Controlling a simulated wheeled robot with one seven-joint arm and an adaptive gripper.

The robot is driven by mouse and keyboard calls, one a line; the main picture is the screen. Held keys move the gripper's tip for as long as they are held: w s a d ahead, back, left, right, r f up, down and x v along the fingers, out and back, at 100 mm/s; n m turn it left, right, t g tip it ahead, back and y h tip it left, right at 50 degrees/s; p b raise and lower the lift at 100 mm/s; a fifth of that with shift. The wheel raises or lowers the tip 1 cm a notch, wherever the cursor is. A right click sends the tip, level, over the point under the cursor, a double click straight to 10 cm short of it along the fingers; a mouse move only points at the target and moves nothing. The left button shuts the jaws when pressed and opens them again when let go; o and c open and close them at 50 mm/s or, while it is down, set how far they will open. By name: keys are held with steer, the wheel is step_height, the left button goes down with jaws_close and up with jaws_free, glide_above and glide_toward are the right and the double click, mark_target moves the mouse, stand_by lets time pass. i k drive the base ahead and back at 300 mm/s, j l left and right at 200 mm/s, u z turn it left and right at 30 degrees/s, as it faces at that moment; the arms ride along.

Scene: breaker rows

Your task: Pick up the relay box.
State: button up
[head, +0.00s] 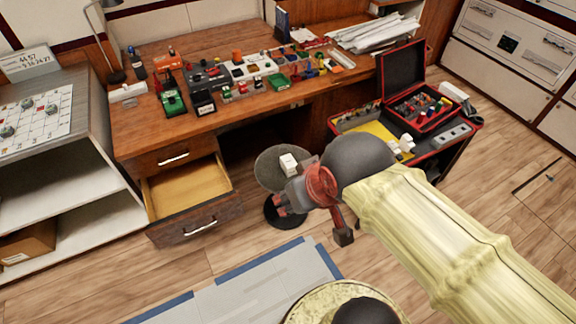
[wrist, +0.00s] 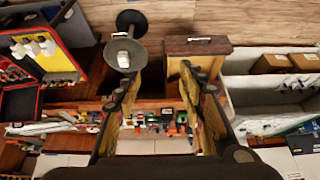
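A small white box (head: 288,163) stands on a round grey stool (head: 268,180) in front of the desk. It looks most like the relay box, but I cannot read any label on it. In the wrist view the white box (wrist: 123,59) sits on the stool seat at the upper left, outside the space between my fingers. My gripper (head: 315,215) is just in front of and beside the stool in the head view. In the wrist view my gripper (wrist: 160,72) has its fingers spread wide with nothing between them.
The wooden desk (head: 130,125) holds many small coloured devices. An open drawer (head: 190,190) juts out left of the stool. A cart with an open red-and-black case (head: 405,65) stands at the right. Open floor (head: 235,250) lies in front of the drawer.

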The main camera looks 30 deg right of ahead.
mark_target(287, 163)
steer(key=i+j, duration=0.15)
steer(key=i, duration=0.3)
steer(key=i+j+z, duration=0.1)
steer(key=i+z, duration=0.25)
steer(key=i+j+z, duration=0.1)
steer(key=z, duration=0.2)
steer(key=i+j+z, duration=0.15)
steer(key=j+z, duration=0.2)
steer(key=z, duration=1.25)
